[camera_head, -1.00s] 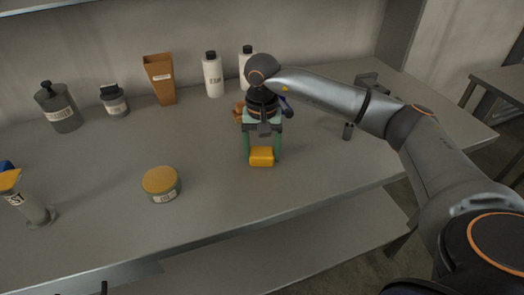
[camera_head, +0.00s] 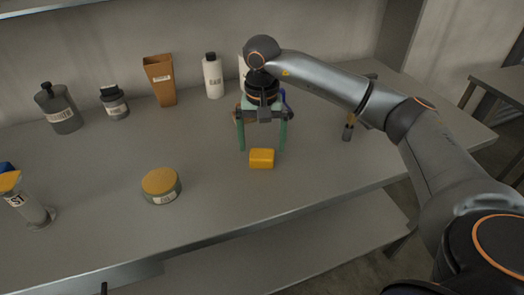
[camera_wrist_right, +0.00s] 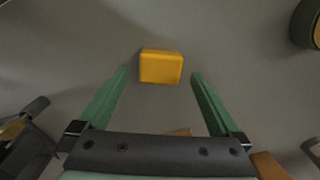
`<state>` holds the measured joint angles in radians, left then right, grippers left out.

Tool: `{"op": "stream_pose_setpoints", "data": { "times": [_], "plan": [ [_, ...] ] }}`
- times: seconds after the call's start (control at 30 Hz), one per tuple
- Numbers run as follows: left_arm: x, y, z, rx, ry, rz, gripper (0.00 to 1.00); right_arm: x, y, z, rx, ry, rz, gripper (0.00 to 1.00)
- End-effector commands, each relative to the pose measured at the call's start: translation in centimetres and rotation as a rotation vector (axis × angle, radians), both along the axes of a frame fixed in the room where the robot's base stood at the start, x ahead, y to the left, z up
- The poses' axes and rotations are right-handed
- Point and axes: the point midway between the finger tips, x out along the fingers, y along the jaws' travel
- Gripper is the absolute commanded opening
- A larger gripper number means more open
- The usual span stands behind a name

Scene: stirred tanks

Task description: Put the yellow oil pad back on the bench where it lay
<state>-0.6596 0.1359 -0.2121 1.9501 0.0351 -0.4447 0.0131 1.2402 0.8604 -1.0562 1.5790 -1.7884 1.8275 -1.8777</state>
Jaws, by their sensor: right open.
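The yellow oil pad (camera_head: 262,159) is a small yellow block lying on the grey bench (camera_head: 225,190). It also shows in the right wrist view (camera_wrist_right: 161,67), just beyond the fingertips and between their lines. My right gripper (camera_head: 262,149) has green fingers and is open and empty. In the head view its fingers come down just behind the pad, apart from it. In the right wrist view the open fingers (camera_wrist_right: 160,75) have a clear gap on both sides of the pad. My left gripper is not in view.
A round tin with a yellow lid (camera_head: 162,186) stands to the left. A measuring cylinder (camera_head: 32,208) stands at the far left. Bottles and a brown beaker (camera_head: 160,80) line the back. Dark fittings (camera_head: 350,125) stand to the right. The bench front is clear.

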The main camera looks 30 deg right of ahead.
Motion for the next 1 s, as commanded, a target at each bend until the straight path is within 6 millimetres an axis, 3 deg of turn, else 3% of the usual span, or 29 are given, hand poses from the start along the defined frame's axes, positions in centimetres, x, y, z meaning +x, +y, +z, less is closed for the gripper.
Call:
{"op": "stream_pose_setpoints", "data": {
  "times": [0.2,0.4,1.0],
  "plan": [
    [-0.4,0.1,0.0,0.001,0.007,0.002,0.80,0.1,0.0,5.0,0.002,-0.004,0.001,1.00],
    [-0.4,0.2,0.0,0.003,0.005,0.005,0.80,0.1,0.1,7.7,0.002,-0.002,0.000,1.00],
    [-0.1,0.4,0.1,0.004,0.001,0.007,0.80,0.0,0.0,8.3,0.001,0.000,0.000,1.00]
  ]
}}
